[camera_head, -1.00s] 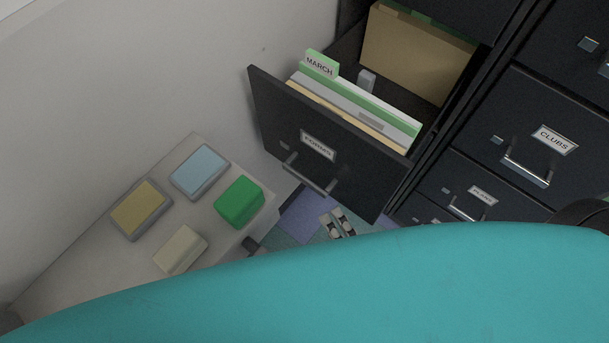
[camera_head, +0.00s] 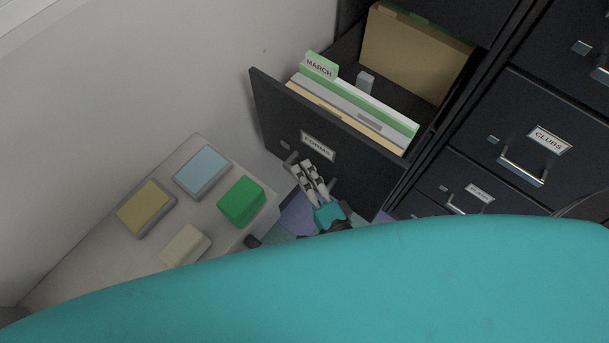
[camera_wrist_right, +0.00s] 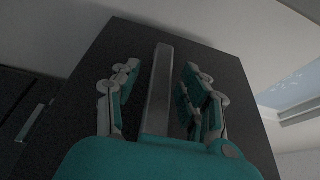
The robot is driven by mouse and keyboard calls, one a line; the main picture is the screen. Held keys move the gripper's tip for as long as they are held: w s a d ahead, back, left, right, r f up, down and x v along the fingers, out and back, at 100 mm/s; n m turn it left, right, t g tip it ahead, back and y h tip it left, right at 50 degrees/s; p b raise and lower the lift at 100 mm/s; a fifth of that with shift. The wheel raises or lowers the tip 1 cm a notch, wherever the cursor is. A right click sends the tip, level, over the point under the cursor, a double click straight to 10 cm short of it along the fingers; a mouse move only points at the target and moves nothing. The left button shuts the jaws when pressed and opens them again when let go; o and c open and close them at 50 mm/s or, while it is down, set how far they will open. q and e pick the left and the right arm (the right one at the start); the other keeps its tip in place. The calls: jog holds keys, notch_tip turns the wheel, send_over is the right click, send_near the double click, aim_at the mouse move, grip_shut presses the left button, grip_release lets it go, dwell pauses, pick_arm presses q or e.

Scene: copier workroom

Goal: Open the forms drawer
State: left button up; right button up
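The forms drawer (camera_head: 275,125) is pulled out from the black cabinet, with its label (camera_head: 318,146) on the front. A green MARCH tab (camera_head: 320,66) and several folders stand inside. My right gripper (camera_head: 309,166) is in front of the drawer, over its handle (camera_head: 291,159), and hides part of it. In the right wrist view the right gripper (camera_wrist_right: 160,70) is open, with a finger on each side of the handle bar (camera_wrist_right: 158,100) and gaps visible on both sides. My left gripper is not in view.
A pale low table (camera_head: 110,238) at left holds a green block (camera_head: 241,200), a blue pad (camera_head: 202,170), a yellow pad (camera_head: 146,207) and a cream block (camera_head: 186,246). The CLUBS drawer (camera_head: 520,120) at right is closed. A wall is at left.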

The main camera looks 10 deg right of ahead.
grip_shut()
jog(key=shift+s+a, duration=0.1)
jog(key=s+a, duration=0.2)
jog(key=a, duration=0.1)
jog(key=shift+s+a+f, duration=0.1)
jog(key=shift+s+a, duration=0.15)
jog(key=shift+s, duration=0.15)
grip_release()
dwell(0.3)
